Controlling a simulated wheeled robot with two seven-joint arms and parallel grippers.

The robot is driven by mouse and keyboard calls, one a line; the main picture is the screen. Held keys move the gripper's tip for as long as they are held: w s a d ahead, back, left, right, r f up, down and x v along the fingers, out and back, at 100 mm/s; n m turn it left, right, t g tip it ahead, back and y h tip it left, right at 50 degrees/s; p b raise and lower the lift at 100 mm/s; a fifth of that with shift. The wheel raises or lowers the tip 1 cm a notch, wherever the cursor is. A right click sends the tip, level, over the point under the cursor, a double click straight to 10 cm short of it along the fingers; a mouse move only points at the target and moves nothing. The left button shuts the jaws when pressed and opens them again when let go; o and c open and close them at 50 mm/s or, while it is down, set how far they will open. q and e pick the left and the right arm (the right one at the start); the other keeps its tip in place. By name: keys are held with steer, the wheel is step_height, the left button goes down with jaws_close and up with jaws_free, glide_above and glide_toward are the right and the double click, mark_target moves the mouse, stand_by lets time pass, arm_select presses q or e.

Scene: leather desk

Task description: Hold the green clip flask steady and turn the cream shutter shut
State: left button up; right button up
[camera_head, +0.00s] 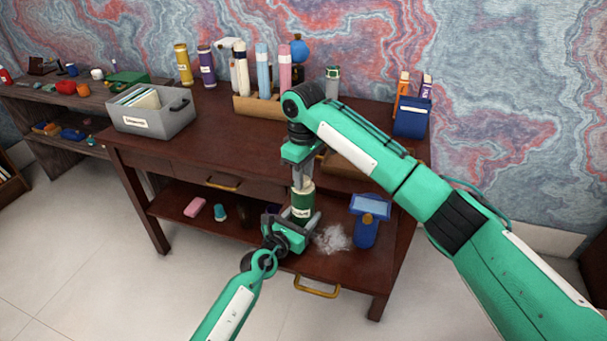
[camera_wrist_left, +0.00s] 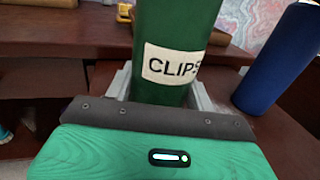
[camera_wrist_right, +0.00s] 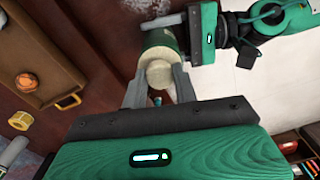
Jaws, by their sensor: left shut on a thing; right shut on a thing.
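The green clip flask (camera_head: 301,204) stands upright on the lower level of the desk, with a cream band and top. Its label, reading CLIPS, shows in the left wrist view (camera_wrist_left: 172,62). My left gripper (camera_head: 296,224) is shut around the green body low down. My right gripper (camera_head: 303,179) comes from above and is shut on the cream shutter (camera_wrist_right: 158,74) at the flask's top. In the right wrist view its two fingers lie on either side of the shutter. The shutter's opening, if any, cannot be made out.
A blue upright thing (camera_head: 366,228) stands right of the flask, with a pale clear heap (camera_head: 332,239) between them. A pink block (camera_head: 194,207) and teal cup (camera_head: 220,212) lie left. The desktop above holds a grey box (camera_head: 158,122) and a wooden bottle rack (camera_head: 257,107).

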arm_select(q)
steer(key=shift+f, duration=0.1)
arm_select(e)
steer(key=o, duration=1)
steer(key=shift+r, duration=0.15)
step_height(320, 180, up, 12)
arm_select(q)
steer(key=o, duration=1.2)
steer(key=shift+c, duration=0.2)
steer(key=shift+s, duration=0.1)
